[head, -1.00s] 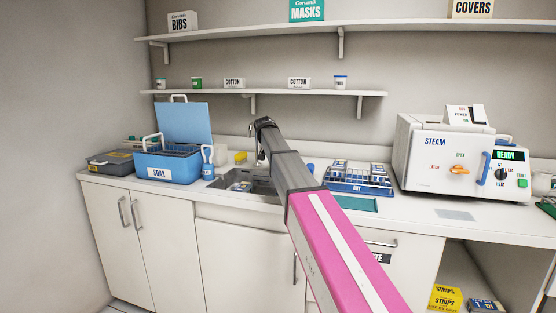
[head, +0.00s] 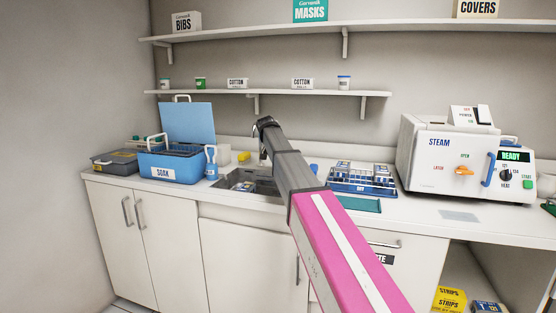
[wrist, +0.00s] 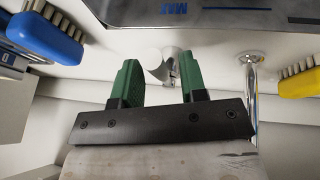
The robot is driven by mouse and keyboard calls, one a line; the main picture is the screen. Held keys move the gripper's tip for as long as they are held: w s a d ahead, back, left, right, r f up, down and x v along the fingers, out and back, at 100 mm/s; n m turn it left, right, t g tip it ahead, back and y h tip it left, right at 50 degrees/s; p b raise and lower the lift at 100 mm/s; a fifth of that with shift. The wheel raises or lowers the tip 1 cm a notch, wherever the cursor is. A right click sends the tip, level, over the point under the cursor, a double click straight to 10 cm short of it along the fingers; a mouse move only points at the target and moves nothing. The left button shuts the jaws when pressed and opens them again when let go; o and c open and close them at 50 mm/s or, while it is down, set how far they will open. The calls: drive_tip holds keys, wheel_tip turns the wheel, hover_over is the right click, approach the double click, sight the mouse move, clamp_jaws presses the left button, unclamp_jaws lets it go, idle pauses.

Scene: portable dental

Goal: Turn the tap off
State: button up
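My gripper (wrist: 159,62) is open, its two green fingers apart. A white rounded knob with a metal piece below it (wrist: 154,62), perhaps the tap's handle, shows between and just beyond the fingertips in the wrist view. I cannot tell whether the fingers touch it. A chrome pipe (wrist: 251,85), seemingly the tap's spout, is to the right of the fingers. In the head view, my arm reaches over the sink (head: 264,199) and hides most of the tap. Whether water runs cannot be told.
A blue brush (wrist: 45,37) and a yellow brush (wrist: 298,80) lie either side of my gripper. A blue SOAK tub (head: 170,165) stands left of the sink. A blue rack (head: 362,180) and the steam sterilizer (head: 440,165) stand right. Shelves run above.

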drive_tip(key=v, duration=1)
drive_tip(key=shift+r, duration=0.25)
drive_tip(key=shift+a, duration=0.15)
